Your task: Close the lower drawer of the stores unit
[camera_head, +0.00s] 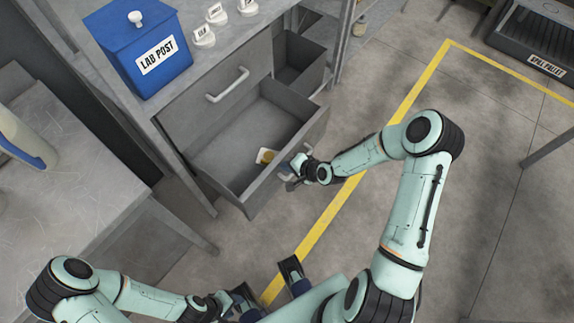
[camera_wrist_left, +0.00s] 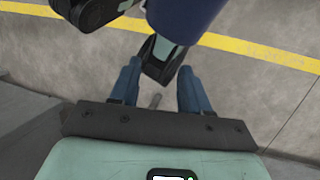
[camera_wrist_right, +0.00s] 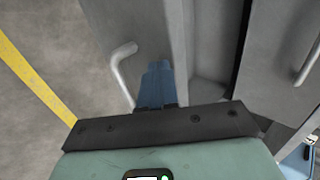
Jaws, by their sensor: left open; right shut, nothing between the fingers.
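The grey stores unit (camera_head: 180,125) stands at upper left in the head view. Its lower drawer (camera_head: 262,195) is pulled out, with a pale card bearing a yellow disc (camera_head: 266,156) inside. The drawer's bar handle shows in the right wrist view (camera_wrist_right: 120,72). The upper drawer, with its handle (camera_head: 228,85), is shut. My right gripper (camera_head: 297,164) is shut and empty at the lower drawer's front; its blue fingers (camera_wrist_right: 155,75) are beside the handle. Contact with the front is unclear. My left gripper (camera_wrist_left: 160,70) is open and empty, low over the floor, away from the unit.
A blue LAB POST box (camera_head: 140,50) and several small labelled white items (camera_head: 215,14) stand on the unit's top. An open grey compartment (camera_head: 300,65) is beside the upper drawer. A table (camera_head: 50,190) stands at left. The floor right of the yellow line (camera_head: 330,212) is mostly clear.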

